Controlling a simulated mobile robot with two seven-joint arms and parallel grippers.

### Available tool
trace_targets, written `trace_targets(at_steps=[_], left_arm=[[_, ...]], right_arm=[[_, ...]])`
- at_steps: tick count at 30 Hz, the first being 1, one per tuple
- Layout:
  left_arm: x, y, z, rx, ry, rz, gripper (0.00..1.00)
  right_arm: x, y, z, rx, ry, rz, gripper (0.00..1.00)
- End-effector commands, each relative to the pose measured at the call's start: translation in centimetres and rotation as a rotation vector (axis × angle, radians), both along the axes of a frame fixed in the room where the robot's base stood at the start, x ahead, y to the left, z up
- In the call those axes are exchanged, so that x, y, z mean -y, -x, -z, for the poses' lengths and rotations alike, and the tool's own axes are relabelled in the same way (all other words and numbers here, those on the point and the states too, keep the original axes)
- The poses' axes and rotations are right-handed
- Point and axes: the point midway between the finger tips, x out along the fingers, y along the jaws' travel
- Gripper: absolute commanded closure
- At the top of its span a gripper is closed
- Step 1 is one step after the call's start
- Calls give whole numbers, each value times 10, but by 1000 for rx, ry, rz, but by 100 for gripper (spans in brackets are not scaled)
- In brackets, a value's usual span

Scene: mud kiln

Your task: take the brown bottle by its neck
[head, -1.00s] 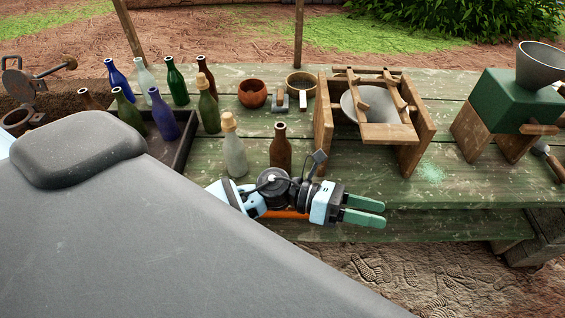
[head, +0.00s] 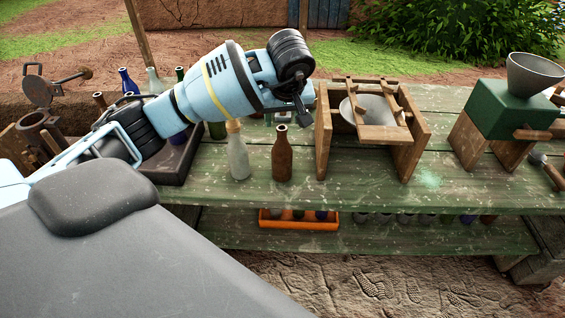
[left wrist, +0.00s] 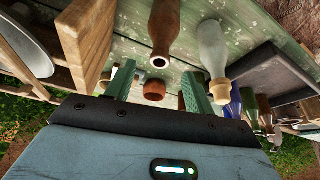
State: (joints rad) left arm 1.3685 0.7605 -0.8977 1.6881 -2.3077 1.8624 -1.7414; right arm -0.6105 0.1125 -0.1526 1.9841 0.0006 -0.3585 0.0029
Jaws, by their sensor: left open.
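The brown bottle (head: 282,157) stands upright near the table's front edge, close to a pale bottle with a tan stopper (head: 238,155). In the left wrist view the brown bottle (left wrist: 165,25) shows its open mouth, between the directions of my two green fingers. My left gripper (left wrist: 157,78) is open and empty, apart from the bottle. My right gripper is not in view.
A wooden frame with a metal bowl (head: 372,112) stands just right of the brown bottle. A dark tray (head: 170,175) with bottles is at the left, partly behind my arm. A green grinder (head: 495,105) is at the right. An orange crate (head: 300,224) sits on the lower shelf.

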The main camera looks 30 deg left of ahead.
Motion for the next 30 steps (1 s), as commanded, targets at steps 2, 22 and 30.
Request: trace_targets(at_steps=[2, 22, 30], left_arm=[[-3, 0, -2, 0, -13, -3, 47], [-10, -10, 36, -1, -5, -2, 47], [-18, -19, 68, 1, -6, -2, 47]], right_arm=[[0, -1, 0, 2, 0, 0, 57], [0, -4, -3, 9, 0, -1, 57], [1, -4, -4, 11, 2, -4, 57]])
